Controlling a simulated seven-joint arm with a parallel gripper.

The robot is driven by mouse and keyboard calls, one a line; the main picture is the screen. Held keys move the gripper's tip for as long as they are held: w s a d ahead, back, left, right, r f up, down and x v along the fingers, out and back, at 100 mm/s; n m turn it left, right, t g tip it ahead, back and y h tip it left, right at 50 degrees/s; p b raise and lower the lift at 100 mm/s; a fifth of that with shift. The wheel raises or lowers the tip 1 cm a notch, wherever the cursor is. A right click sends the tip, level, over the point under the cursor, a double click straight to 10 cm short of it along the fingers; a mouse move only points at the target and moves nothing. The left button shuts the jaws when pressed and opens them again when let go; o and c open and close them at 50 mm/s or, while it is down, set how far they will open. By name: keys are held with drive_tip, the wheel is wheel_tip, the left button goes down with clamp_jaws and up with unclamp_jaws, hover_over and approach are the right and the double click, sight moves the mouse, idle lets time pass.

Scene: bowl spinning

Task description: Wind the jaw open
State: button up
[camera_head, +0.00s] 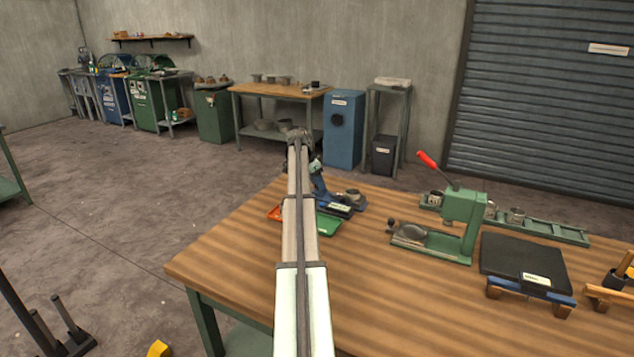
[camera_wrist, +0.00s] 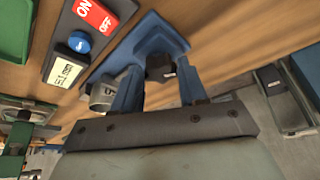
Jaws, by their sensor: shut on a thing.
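My gripper (camera_wrist: 158,75) has its two blue fingers around a small dark knob (camera_wrist: 160,66) with a white mark, in the wrist view. A blue machine part (camera_wrist: 152,33) lies just beyond the knob. In the head view my arm reaches to the far left part of the bench, and my gripper is largely hidden there beside the blue machine (camera_head: 320,187). A grey metal cylinder (camera_wrist: 102,97) stands beside the left finger. I cannot make out the jaw itself or how far open it is.
A dark control box (camera_wrist: 84,40) with a red ON/OFF switch and blue button is close left of the fingers. A green tray (camera_head: 329,226) is near the machine. A green lever press (camera_head: 462,225) and a black pad (camera_head: 523,262) stand right; bench front is clear.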

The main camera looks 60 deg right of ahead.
drive_tip(key=n, duration=0.2)
drive_tip(key=n+t, duration=0.1)
drive_tip(key=n, duration=0.1)
drive_tip(key=n+t+h, duration=0.1)
drive_tip(key=n, duration=0.1)
drive_tip(key=shift+s+a, duration=0.15)
drive_tip(key=shift+s, duration=0.2)
drive_tip(key=n+t, duration=0.1)
drive_tip(key=n, duration=0.1)
drive_tip(key=n+t, duration=0.1)
drive_tip(key=n, duration=0.3)
drive_tip(key=shift+s+n+t+y, duration=0.25)
drive_tip(key=shift+n+t+y, duration=0.05)
drive_tip(key=shift+t, duration=0.1)
drive_tip(key=n, duration=0.2)
drive_tip(key=n+t+y, duration=0.1)
drive_tip(key=n, duration=0.3)
drive_tip(key=shift+s+d+t+y, duration=0.2)
drive_tip(key=shift+d+t+y, duration=0.1)
drive_tip(key=shift+d+y, duration=0.1)
drive_tip(key=n+y, duration=0.1)
drive_tip(key=n, duration=0.2)
drive_tip(key=n+y, duration=0.1)
drive_tip(key=n, duration=0.2)
drive_tip(key=shift+d, duration=0.2)
drive_tip(key=shift+s, duration=0.1)
drive_tip(key=o, duration=1.1)
drive_tip(key=shift+c, duration=0.2)
drive_tip(key=shift+r, duration=0.1)
